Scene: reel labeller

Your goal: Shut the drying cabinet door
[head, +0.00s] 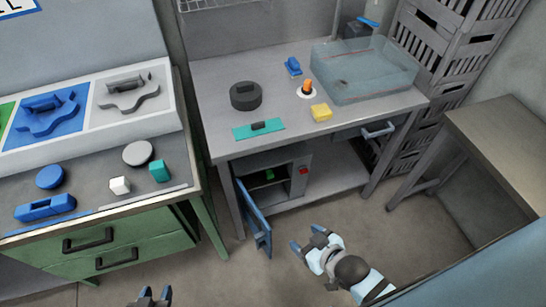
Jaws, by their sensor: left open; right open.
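The drying cabinet (296,180) is a grey box on the low shelf under the grey table. Its blue door (250,210) is hinged at the left and stands open, swung out toward me. A small green thing (269,174) shows inside, and a red button (304,171) is on the cabinet's right front. My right gripper (305,241) is open and empty, right of the door and apart from it. My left gripper (154,294) is open at the bottom edge, far from the door and partly cut off.
The green drawer bench (130,226) stands left of the door. The grey table (205,100) above carries a clear bin (363,72), a dark round weight (245,96) and small blocks. A side table (500,130) stands at the right. Floor before the cabinet is clear.

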